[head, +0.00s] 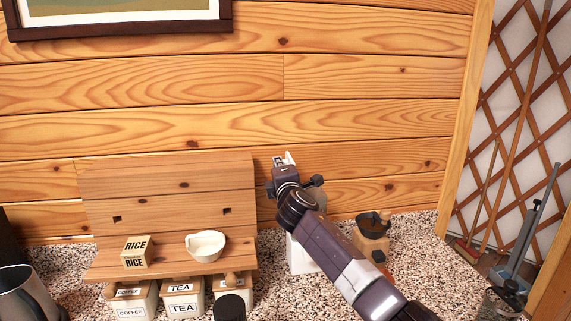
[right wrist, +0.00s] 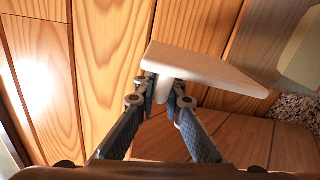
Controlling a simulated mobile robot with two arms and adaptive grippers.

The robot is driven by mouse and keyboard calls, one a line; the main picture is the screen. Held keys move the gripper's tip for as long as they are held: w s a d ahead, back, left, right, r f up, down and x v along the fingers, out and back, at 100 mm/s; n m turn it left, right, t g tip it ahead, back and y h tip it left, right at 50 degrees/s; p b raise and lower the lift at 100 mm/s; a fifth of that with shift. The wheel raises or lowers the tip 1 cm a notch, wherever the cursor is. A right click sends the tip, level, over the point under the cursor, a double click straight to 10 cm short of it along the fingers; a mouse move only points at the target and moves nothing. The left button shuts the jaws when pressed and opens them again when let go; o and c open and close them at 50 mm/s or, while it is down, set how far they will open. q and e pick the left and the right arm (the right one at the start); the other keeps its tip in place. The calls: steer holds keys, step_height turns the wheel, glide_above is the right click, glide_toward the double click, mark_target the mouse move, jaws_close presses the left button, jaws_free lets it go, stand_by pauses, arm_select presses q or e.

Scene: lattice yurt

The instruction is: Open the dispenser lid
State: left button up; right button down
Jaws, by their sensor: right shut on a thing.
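My right gripper (head: 284,164) is raised in front of the plank wall in the head view. In the right wrist view its fingers (right wrist: 163,100) are closed on a tab under a pale, flat lid (right wrist: 205,68). In the head view the lid is mostly hidden by the gripper. A white box, which looks like the dispenser (head: 299,256), stands on the counter below, partly hidden behind my right arm. I cannot tell whether the lid is joined to it. My left gripper is not in view.
A wooden shelf (head: 175,271) left of my right arm holds a rice box (head: 137,252) and a white bowl (head: 206,246). Labelled canisters (head: 182,299) stand below it. A grinder (head: 371,238) stands right of my arm. Speckled counter (head: 415,255) is free further right.

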steer(key=shift+s+a+f+n, duration=0.15)
steer(key=shift+a+f+n, duration=0.15)
steer(key=shift+a+n, duration=0.5)
steer(key=c, duration=2)
jaws_free()
steer(key=shift+s+d+f, duration=0.1)
steer(key=shift+s+d, duration=0.3)
steer(key=shift+s, duration=1.55)
steer(key=shift+s+d+r, duration=0.1)
steer(key=shift+s+d, duration=0.35)
steer(key=shift+s, duration=1.55)
steer(key=shift+s+d+f, duration=0.1)
steer(key=shift+s+d, duration=0.3)
steer(key=shift+s, duration=1.55)
